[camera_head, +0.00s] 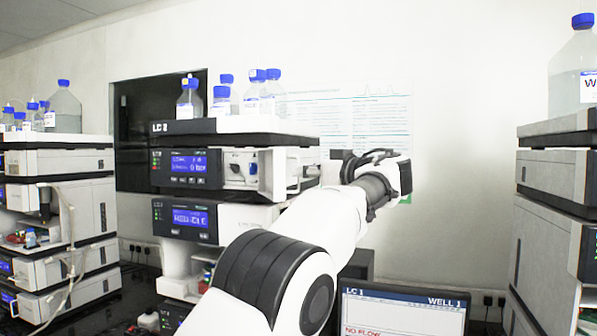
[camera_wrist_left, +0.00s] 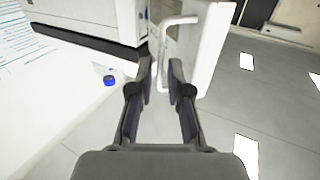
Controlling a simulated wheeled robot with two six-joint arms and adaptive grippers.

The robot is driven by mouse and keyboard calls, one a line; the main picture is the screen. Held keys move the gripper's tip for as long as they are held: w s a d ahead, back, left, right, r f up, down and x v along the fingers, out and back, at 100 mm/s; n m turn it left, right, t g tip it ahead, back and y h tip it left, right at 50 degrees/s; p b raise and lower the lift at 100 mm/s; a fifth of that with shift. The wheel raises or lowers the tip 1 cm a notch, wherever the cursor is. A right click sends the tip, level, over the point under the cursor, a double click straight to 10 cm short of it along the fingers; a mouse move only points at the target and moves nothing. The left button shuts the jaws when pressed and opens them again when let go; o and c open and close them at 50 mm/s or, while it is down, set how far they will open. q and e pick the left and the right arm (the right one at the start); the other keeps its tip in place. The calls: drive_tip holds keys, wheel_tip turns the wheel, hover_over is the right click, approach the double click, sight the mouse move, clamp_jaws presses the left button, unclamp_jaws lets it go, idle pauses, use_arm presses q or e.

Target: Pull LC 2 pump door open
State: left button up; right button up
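The LC 2 stack (camera_head: 235,126) stands mid-view in the head view. Its pump module (camera_head: 186,168) has a lit blue display, and the parts behind its front show at the bay (camera_head: 240,167). The white pump door (camera_head: 278,172) stands swung out from the body; in the wrist view it is the white panel (camera_wrist_left: 210,45) with a bent bar handle (camera_wrist_left: 180,20). My left gripper (camera_head: 325,170) is at the door's right side. In the wrist view its fingertips (camera_wrist_left: 163,85) are apart, with the handle bar between them; firm contact is unclear. My right gripper is not in view.
Blue-capped bottles (camera_head: 272,90) stand on top of the LC 2 stack. Other stacks stand at left (camera_head: 75,162) and right (camera_head: 555,178). A monitor (camera_head: 400,315) labelled LC 1 is at the bottom. Bare floor (camera_wrist_left: 265,110) shows below the door.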

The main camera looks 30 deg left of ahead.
use_arm(q)
drive_tip(key=v, duration=0.9)
drive_tip(key=shift+d, duration=0.35)
drive_tip(key=shift+s+a+r, duration=0.1)
